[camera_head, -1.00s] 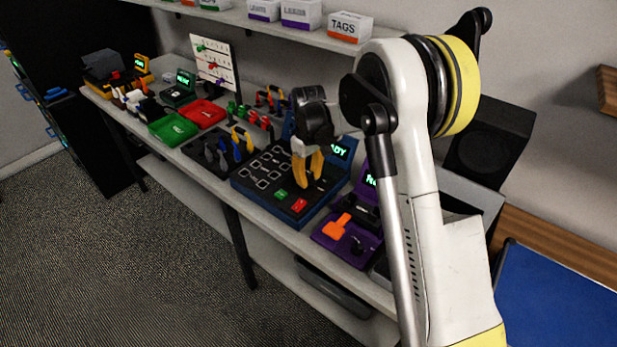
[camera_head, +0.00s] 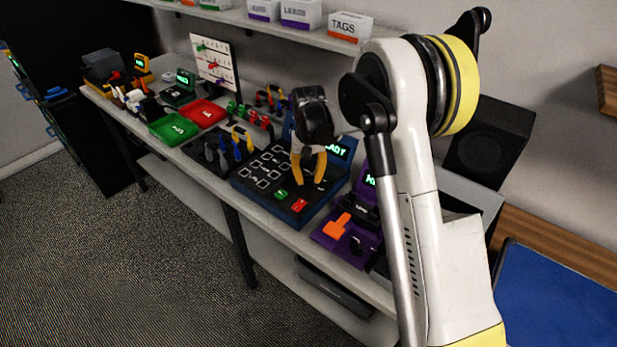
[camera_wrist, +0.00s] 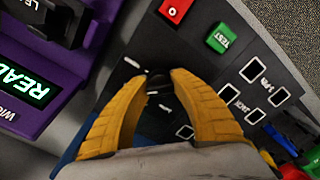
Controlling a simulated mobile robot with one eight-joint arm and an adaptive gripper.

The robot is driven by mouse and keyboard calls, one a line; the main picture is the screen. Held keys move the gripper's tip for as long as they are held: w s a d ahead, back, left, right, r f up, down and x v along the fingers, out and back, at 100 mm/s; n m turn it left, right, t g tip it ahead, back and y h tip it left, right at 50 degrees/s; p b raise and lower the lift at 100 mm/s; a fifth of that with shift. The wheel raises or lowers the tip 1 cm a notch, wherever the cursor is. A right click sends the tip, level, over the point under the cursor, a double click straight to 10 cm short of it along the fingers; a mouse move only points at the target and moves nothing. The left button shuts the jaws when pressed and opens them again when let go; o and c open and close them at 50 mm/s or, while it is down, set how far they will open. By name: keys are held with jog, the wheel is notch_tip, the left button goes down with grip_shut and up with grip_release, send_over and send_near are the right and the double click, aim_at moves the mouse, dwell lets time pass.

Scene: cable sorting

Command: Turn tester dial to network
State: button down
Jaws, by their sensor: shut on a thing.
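The tester (camera_head: 318,213) is the dark blue box with a dark top panel, several white-outlined sockets, a green TEST button (camera_wrist: 221,38) and a red button (camera_wrist: 174,10). Its raised screen (camera_head: 341,148) shows green text, partly covered by my gripper. My gripper (camera_head: 307,181) points down over the panel, with its yellow fingers on the dark dial. In the wrist view the fingertips close around the dial (camera_wrist: 157,75), which is small and mostly hidden between them. The dial's pointer direction and label cannot be read.
A purple device (camera_head: 349,236) with an orange part stands close on the right of the tester. A dark holder with colored-handled tools (camera_head: 222,150) stands to the left. Red (camera_head: 204,113) and green (camera_head: 173,128) trays lie farther left. A shelf with white boxes (camera_head: 345,27) hangs above.

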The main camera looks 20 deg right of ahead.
aim_at(309, 174)
dwell(0.4)
jog(key=c, duration=1)
grip_release()
jog(key=shift+r, duration=0.1)
notch_tip(309, 174, up, 12)
jog(key=shift+f, duration=0.1)
